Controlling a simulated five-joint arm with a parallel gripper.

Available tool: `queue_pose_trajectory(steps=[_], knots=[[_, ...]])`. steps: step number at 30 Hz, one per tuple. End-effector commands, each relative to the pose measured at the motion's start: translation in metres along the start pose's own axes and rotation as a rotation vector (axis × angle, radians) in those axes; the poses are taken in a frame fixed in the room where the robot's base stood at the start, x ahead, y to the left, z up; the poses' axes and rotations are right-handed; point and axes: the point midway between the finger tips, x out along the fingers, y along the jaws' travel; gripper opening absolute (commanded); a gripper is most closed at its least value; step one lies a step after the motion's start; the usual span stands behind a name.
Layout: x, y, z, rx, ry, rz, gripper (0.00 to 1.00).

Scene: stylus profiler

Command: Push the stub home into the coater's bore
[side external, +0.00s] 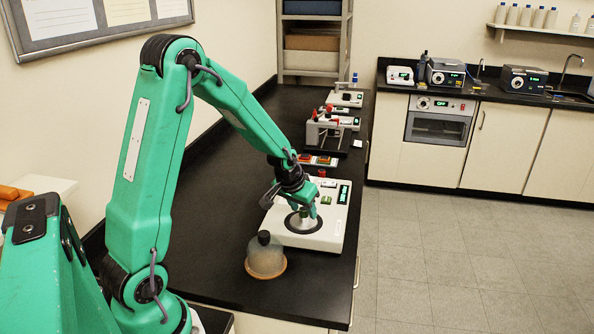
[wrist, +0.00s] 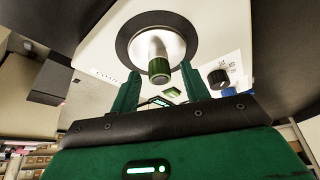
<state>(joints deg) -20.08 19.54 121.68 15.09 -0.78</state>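The coater (side external: 310,232) is a white box on the black bench, with a dark ring and a silver dome on its top. In the wrist view the coater (wrist: 115,45) fills the upper part. The stub (wrist: 159,69), a short cylinder with a green ridged end, stands out from the middle of the silver dome. How deep it sits in the bore is hidden. My gripper (side external: 297,205) is over the dome. In the wrist view its two green fingers stand apart on either side of the stub's end, with visible gaps and nothing held.
A clear bell jar (side external: 265,256) with a black knob stands on an orange-brown base in front of the coater, near my arm. Other instruments (side external: 330,130) stand farther back along the bench. The bench to the left of the coater is bare.

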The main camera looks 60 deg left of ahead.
Motion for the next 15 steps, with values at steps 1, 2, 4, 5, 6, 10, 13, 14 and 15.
queue_pose_trajectory(steps=[1,2,4,5,6,10,13,14,15], knots=[[-0.0001,0.0,-0.0001,0.0,0.0,0.0,0.42],[-0.0002,0.0,-0.0001,0.0,0.0,0.0,0.42],[-0.0003,0.0,-0.0003,0.0,0.001,0.0,0.42],[-0.0003,0.0,-0.0003,0.0,0.001,0.0,0.42],[-0.0003,0.0,-0.0003,0.0,0.001,0.0,0.42],[-0.0008,0.0,-0.0007,0.0,0.001,0.0,0.42],[-0.0032,0.0001,-0.0021,0.0,0.003,0.0,0.42],[-0.0045,0.0001,-0.0028,0.0,0.003,0.0,0.42],[-0.0064,0.0001,-0.0038,0.0,0.004,0.0,0.42]])
